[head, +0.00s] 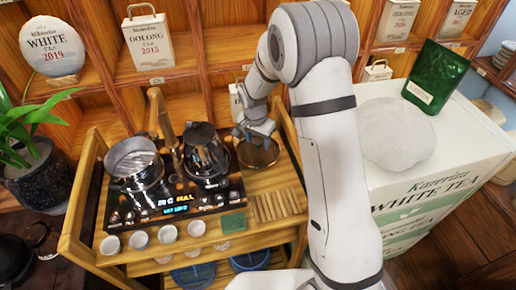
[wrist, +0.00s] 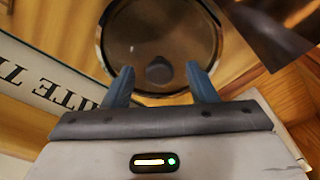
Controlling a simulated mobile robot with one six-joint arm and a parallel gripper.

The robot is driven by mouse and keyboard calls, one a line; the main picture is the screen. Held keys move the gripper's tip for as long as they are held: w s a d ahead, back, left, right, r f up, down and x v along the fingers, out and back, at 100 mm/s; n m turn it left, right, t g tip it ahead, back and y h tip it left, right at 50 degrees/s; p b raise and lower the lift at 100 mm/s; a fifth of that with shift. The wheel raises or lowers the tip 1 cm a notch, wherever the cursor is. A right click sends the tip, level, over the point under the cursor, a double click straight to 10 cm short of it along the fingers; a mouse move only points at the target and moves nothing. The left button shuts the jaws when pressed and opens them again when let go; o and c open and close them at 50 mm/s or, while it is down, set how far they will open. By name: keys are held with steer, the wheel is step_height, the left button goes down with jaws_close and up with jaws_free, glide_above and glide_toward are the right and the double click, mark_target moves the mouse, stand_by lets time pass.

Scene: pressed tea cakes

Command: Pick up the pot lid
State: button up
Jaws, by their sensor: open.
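The pot lid (head: 258,156) is a round brownish disc with a metal rim, lying on the wooden cart to the right of the dark kettle. In the wrist view the lid (wrist: 160,30) fills the upper middle, and its dark round knob (wrist: 158,71) shows near the lower rim. My gripper (head: 254,133) is over the lid. In the wrist view its blue fingers (wrist: 160,75) are open, one on each side of the knob, with a visible gap on both sides. I cannot tell the exact height of the fingertips above the lid.
A metal pot (head: 135,165) and the kettle (head: 206,155) stand on a black hob (head: 180,208). Several small cups (head: 168,233), a green block (head: 233,223) and wooden strips (head: 277,205) lie in front. A white tea box (head: 440,170) stands right of my arm; shelves are behind.

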steer(key=shift+f, duration=0.2)
jaws_close()
stand_by(0.5)
steer(key=shift+r, duration=0.15)
